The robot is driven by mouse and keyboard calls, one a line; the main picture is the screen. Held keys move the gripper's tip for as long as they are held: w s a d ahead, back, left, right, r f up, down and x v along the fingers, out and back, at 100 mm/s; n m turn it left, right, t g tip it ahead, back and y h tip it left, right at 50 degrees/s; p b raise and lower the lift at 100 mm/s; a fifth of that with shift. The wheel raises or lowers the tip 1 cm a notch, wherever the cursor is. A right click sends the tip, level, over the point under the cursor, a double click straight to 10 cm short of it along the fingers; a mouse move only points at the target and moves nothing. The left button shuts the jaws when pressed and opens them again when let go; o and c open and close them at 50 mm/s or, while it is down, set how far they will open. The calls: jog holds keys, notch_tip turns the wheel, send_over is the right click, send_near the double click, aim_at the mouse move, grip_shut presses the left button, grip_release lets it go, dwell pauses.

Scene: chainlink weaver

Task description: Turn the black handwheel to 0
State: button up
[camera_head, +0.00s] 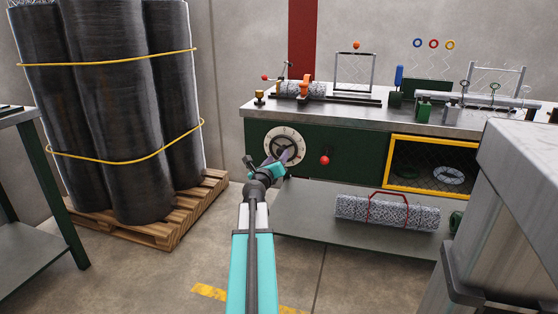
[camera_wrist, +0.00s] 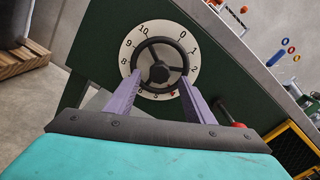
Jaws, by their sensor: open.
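The black handwheel (camera_wrist: 159,62) is a spoked ring on the green front of the workbench. A round white dial plate (camera_wrist: 129,50) with black numbers surrounds it. In the wrist view the 0 is at the upper right of the dial, and a small red mark shows at its lower edge. The handwheel (camera_head: 282,142) also shows in the head view, partly hidden by my gripper (camera_head: 287,158). My gripper (camera_wrist: 159,79) is open, its two purple fingers pointing at the wheel's lower left and lower right. Nothing is between them, and contact with the wheel cannot be told.
A red knob (camera_head: 325,160) sits on the bench front right of the dial. A yellow-framed opening (camera_head: 390,165) is farther right. A mesh roll with a red handle (camera_head: 388,211) lies on the lower shelf. Wrapped black rolls (camera_head: 115,100) stand on a pallet at left. A grey block (camera_head: 500,220) is near right.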

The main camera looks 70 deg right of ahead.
aim_at(281, 153)
jog(key=m+b, duration=0.3)
jog(key=m, duration=0.2)
jog(key=shift+f+m, duration=0.15)
jog(key=shift+m, duration=0.15)
jog(key=m+b, duration=0.4)
jog(key=m, duration=0.2)
jog(key=shift+d+r+p, duration=0.2)
jog(key=shift+d+p, duration=0.1)
jog(key=shift+d, duration=0.8)
jog(key=shift+w+d, duration=0.1)
jog(key=shift+d, duration=0.8)
jog(key=shift+c, duration=0.3)
jog(key=c, duration=0.8)
jog(key=shift+o, duration=0.2)
jog(key=shift+p, duration=0.35)
